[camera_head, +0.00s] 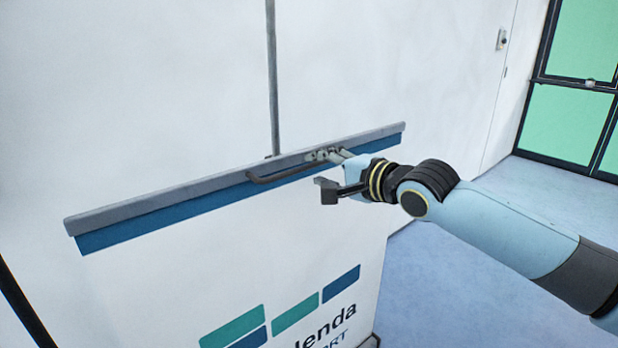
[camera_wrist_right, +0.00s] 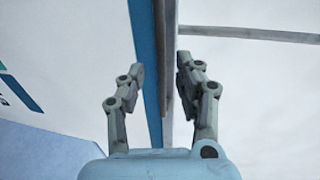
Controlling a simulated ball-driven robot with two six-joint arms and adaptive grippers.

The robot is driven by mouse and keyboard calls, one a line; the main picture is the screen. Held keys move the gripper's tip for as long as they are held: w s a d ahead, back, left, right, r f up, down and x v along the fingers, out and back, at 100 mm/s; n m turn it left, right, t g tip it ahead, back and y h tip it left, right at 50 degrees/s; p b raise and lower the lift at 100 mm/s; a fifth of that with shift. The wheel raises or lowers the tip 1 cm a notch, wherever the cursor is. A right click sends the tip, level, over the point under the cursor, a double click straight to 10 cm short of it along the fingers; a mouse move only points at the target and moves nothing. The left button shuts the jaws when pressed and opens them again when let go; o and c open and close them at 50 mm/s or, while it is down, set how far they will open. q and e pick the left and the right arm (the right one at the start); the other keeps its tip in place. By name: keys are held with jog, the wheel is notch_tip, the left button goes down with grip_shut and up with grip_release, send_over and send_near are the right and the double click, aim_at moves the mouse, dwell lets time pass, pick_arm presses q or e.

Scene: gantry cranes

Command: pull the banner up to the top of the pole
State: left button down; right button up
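The white banner (camera_head: 200,270) has a grey top bar (camera_head: 130,207) with a blue strip below it. A dark handle (camera_head: 285,174) is on the front of the bar, left of my right gripper. The thin grey pole (camera_head: 272,75) rises behind the bar and runs out of the picture's top. My right gripper (camera_head: 322,172) is at the bar, right of the pole. In the right wrist view the gripper (camera_wrist_right: 161,72) has its fingers apart, one on each side of the bar (camera_wrist_right: 172,20) and a brownish edge, probably the handle. Contact is unclear. My left gripper is out of view.
A white wall (camera_head: 420,60) stands behind the banner, with a small switch box (camera_head: 502,38). A dark-framed window (camera_head: 565,122) is at the right. The blue floor (camera_head: 430,290) is clear right of the banner.

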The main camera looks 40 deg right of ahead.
aim_at(311, 167)
jog(key=x, duration=0.4)
jog(key=shift+w+b, duration=0.15)
jog(key=shift+b, duration=0.25)
grip_shut()
